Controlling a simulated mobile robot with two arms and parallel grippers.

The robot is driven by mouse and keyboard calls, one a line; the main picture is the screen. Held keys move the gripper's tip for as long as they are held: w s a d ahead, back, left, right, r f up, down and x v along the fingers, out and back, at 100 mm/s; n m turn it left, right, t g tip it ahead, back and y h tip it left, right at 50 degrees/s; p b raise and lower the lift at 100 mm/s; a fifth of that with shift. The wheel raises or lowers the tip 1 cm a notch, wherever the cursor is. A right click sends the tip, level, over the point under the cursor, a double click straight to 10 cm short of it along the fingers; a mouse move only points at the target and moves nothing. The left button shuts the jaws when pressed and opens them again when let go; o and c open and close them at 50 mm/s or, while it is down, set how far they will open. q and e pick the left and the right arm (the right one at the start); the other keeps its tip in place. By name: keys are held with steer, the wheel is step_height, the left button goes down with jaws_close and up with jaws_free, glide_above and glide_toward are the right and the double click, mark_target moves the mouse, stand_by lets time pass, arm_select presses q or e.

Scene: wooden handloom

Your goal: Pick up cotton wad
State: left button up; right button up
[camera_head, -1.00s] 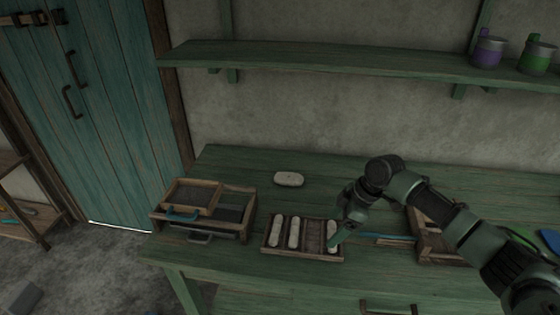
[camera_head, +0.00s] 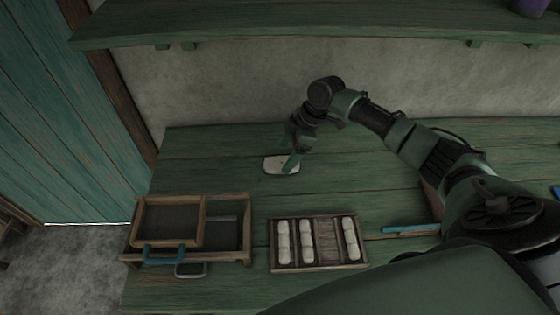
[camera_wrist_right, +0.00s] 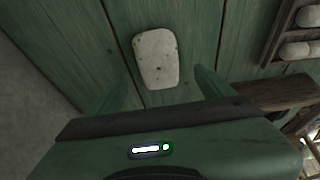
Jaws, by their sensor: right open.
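The cotton wad (camera_head: 277,165) is a flat, white, rounded slab lying on the green table near the wall. In the right wrist view the cotton wad (camera_wrist_right: 156,58) lies just ahead of the fingers, between their lines. My right gripper (camera_head: 291,162) is over the right part of the wad in the head view and hides some of it. I cannot tell whether a finger touches the wad. My left gripper is not in view.
A wooden tray (camera_head: 318,267) with white rolls in several slots, one slot empty, stands at the front middle. A wooden frame with a blue handle (camera_head: 165,254) stands at front left. A blue tool (camera_head: 410,229) lies to the right. The table left of the wad is clear.

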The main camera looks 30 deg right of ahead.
mark_target(278, 162)
steer(key=x, duration=0.2)
steer(key=p+x, duration=0.1)
steer(key=x, duration=0.2)
steer(key=shift+w+a+r, duration=0.15)
steer(key=shift+w+a, duration=0.05)
steer(key=shift+w, duration=0.05)
steer(key=shift+s, duration=0.1)
steer(key=c, duration=1.4)
steer(key=shift+r, duration=0.15)
step_height(278, 162, up, 10)
steer(key=shift+f+b, duration=0.1)
steer(key=shift+b, duration=0.6)
